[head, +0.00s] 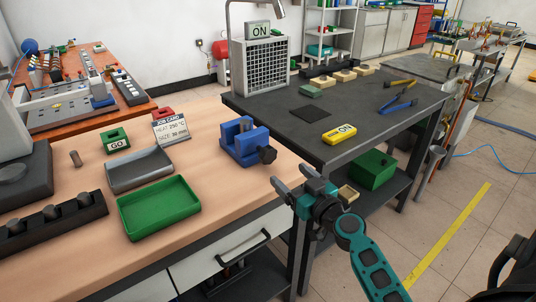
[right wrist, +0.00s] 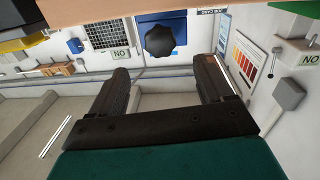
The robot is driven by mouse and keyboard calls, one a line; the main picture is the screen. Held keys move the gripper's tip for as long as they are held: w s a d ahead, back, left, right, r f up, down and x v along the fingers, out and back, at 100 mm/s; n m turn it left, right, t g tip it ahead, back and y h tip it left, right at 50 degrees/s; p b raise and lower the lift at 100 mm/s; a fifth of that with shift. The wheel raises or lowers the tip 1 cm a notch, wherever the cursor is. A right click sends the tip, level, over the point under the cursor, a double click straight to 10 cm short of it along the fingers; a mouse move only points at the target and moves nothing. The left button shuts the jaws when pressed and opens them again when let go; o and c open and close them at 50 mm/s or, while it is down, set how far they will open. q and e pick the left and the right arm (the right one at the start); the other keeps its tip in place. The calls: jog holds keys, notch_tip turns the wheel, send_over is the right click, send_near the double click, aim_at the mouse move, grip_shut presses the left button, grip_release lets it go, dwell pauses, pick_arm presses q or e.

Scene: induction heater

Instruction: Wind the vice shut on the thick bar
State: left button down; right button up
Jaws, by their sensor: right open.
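The blue vice (head: 245,146) stands on the wooden workbench near its right edge. Its dark star-shaped knob (head: 267,155) faces the front right. A small grey piece (head: 244,124) shows between the jaws; I cannot tell whether it is the thick bar. My right gripper (head: 290,176) is open and empty, off the bench's right edge, in front of and below the knob, apart from it. In the right wrist view the knob (right wrist: 160,41) shows beyond and between the spread fingers (right wrist: 162,75), with the blue vice (right wrist: 178,20) behind it. My left gripper is out of view.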

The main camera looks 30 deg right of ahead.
aim_at(270, 157)
jog(key=w+p, duration=0.1)
jog(key=w, duration=1)
jog(key=shift+w, duration=0.25)
jog(key=c, duration=1)
